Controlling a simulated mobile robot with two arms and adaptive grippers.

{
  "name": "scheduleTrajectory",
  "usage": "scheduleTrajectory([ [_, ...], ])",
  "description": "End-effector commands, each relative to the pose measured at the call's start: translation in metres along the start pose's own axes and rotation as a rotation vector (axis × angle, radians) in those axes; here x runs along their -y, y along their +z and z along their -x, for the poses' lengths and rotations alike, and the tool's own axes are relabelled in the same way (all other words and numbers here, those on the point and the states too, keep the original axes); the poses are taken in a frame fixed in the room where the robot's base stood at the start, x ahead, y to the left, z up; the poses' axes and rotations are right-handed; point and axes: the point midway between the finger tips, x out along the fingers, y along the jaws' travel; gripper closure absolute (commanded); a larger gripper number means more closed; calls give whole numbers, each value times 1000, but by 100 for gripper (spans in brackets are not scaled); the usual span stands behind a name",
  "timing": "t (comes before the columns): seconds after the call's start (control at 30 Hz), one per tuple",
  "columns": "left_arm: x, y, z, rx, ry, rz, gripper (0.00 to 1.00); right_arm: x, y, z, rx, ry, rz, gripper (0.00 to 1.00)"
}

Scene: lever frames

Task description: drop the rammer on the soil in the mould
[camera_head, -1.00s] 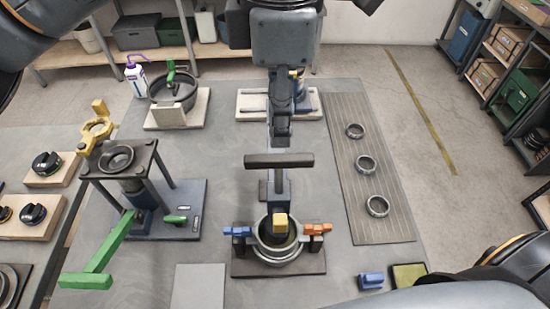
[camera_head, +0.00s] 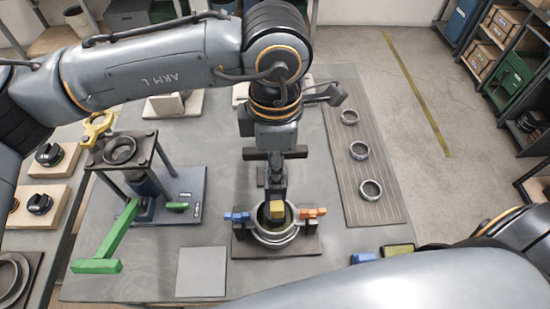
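The rammer (camera_head: 276,154) stands upright with its dark T-handle on top and a yellow block low on it. Its lower end overlaps the opening of the round mould (camera_head: 277,238); I cannot tell how deep it reaches. The mould has a blue clamp on its left and an orange one on its right, and sits on a dark base plate. The soil inside is not clearly visible. My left gripper (camera_head: 275,138) hangs right at the rammer's handle, pointing down; its fingers cannot be made out. My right arm crosses the bottom right, with its gripper out of view.
A frame press with a green lever (camera_head: 110,243) stands left of the mould. A grey plate (camera_head: 202,271) lies at the front. Several rings lie on a ribbed mat (camera_head: 375,170) at right. A blue block (camera_head: 363,257) lies front right.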

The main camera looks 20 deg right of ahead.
Motion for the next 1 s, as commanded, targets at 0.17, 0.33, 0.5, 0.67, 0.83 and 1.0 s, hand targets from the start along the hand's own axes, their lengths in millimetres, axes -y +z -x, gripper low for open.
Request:
scheduleTrajectory([
  [0.17, 0, 0, 0, 0, 0, 0, 91, 0, 0, 0, 0, 0, 0, 100],
  [0.33, 0, 0, 0, 0, 0, 0, 100, 0, 0, 0, 0, 0, 0, 100],
  [0.5, 0, 0, 2, 0, 1, 0, 100, 0, 0, 0, 0, 0, 0, 100],
  [0.67, -2, 0, 30, 0, 8, 2, 100, 0, 0, -3, 0, -1, 0, 100],
  [0.83, -2, 0, 66, 0, 7, 3, 100, 0, 0, -3, 0, -1, 0, 100],
  [1.0, -1, 0, 79, 0, 3, 2, 100, 0, 1, -3, 0, -1, 0, 100],
])
